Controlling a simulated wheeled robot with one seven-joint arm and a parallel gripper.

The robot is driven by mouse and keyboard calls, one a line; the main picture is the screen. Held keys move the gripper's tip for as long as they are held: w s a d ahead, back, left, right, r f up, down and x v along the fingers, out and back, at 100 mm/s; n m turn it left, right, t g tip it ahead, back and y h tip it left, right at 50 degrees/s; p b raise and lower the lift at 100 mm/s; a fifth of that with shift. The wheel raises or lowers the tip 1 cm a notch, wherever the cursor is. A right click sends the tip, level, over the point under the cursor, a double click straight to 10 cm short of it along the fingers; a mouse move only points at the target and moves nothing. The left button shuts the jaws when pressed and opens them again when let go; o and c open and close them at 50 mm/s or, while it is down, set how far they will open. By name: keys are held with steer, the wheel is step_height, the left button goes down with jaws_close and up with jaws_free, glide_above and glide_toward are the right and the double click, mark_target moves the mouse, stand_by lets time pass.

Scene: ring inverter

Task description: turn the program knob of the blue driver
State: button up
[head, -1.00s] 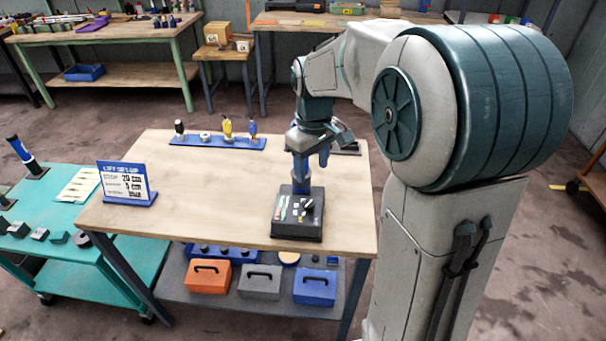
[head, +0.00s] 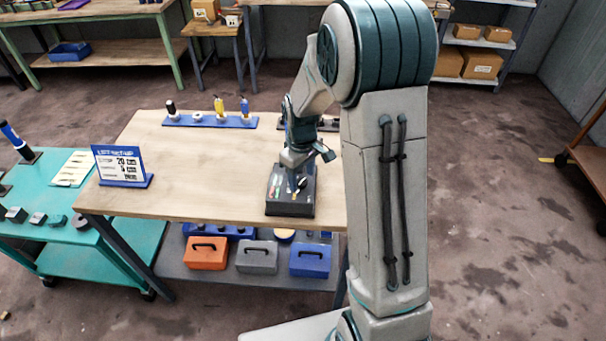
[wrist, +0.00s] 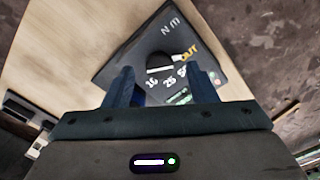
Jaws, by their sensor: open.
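A black box (head: 283,205) sits at the front right of the wooden table. In the wrist view the box (wrist: 125,72) shows the letters N M, a yellow OUT and white numbers. A dark round shape with a white mark, which may be a knob (wrist: 160,70), lies ahead between my fingers. My gripper (wrist: 162,82) is open over the box, fingers pointing at its face; contact cannot be told. In the head view my gripper (head: 292,180) hides part of the box. A blue driver (head: 244,106) stands in a rack; a larger blue tool (head: 14,138) stands on the left cart.
The wooden table (head: 190,170) is mostly clear in the middle. A blue-framed sign (head: 122,167) stands at its left. The blue rack (head: 190,121) lies at the back. Orange (head: 206,253), grey (head: 256,257) and blue (head: 309,260) cases sit on the lower shelf.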

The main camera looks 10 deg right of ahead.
steer(key=shift+f, duration=0.6)
steer(key=shift+d, duration=0.1)
steer(key=c, duration=1)
steer(key=shift+o, duration=0.2)
steer(key=shift+m, duration=0.3)
steer(key=m+b, duration=0.2)
steer(key=shift+f+m, duration=0.1)
steer(key=shift+m, duration=0.2)
steer(key=shift+m+b, duration=0.85)
steer(key=shift+m, duration=1.45)
